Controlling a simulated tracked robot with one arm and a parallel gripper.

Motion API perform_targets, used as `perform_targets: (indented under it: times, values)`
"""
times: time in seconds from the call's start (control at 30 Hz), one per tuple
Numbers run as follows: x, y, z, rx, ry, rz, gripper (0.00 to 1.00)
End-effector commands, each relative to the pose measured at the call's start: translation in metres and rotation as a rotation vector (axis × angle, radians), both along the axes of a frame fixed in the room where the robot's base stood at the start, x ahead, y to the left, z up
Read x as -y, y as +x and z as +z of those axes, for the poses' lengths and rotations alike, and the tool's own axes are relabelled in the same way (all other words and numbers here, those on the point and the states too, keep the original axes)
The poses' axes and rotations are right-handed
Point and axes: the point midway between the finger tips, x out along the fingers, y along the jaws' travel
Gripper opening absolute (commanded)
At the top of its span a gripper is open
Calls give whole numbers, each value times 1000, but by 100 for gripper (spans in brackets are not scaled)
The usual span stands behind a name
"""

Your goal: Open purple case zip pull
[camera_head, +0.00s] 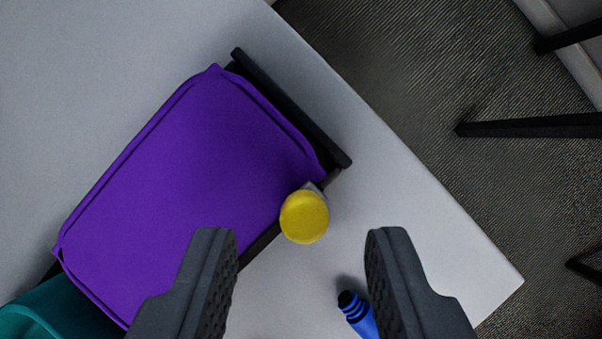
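The purple case (185,180) lies on the light grey table, set at a slant, with a black bar along its upper right end. A yellow round piece (304,217) on a small grey mount sits at the case's right corner; it looks like the zip pull. My gripper (300,250) is open, with one dark finger on each side of the lower middle. The yellow piece shows between and just beyond the fingertips, with nothing held. The left finger covers part of the case's lower edge.
A blue object with a black ribbed end (358,313) lies near the right finger. A teal rounded container (55,312) is at the lower left. The table (440,235) ends in a slanted edge at the right, with dark carpet and black legs beyond.

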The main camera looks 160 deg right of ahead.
Motion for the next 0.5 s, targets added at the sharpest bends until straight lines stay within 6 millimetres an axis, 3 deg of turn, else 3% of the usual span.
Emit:
perform_targets:
  times: [0.2, 0.5]
  values:
    - [-3, 6, -17, 0, 0, 0, 36]
    - [-3, 7, -19, 1, 0, 0, 36]
